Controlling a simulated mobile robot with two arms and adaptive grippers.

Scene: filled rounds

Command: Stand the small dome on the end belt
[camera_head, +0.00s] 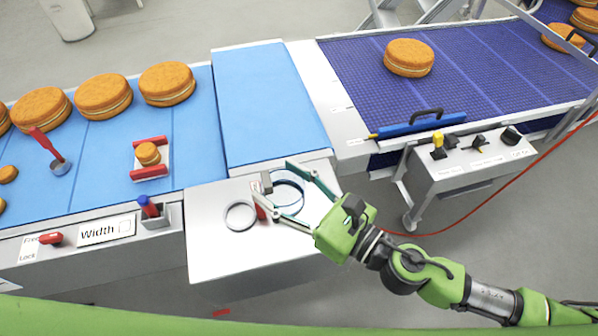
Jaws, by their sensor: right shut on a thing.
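My right gripper (274,182) reaches in from the right over the grey-white side table. Its fingers are spread around a round, clear-looking piece with a dark blue-green rim (288,197), and it is shut on this piece. The piece looks like a small clear dome seen from above, but its height is hard to tell. A second, grey-rimmed ring-like piece (240,215) lies on the table to its left. The dark blue mesh belt (470,75) at the right, likely the end belt, carries a filled round (408,58). My left gripper is not in view.
A light blue belt (190,130) at the left bears several filled rounds and a small round (148,153) between red blocks. A plain blue plate (265,100) lies between the belts. A blue bar with black handle (420,124) edges the mesh belt, whose near middle is clear.

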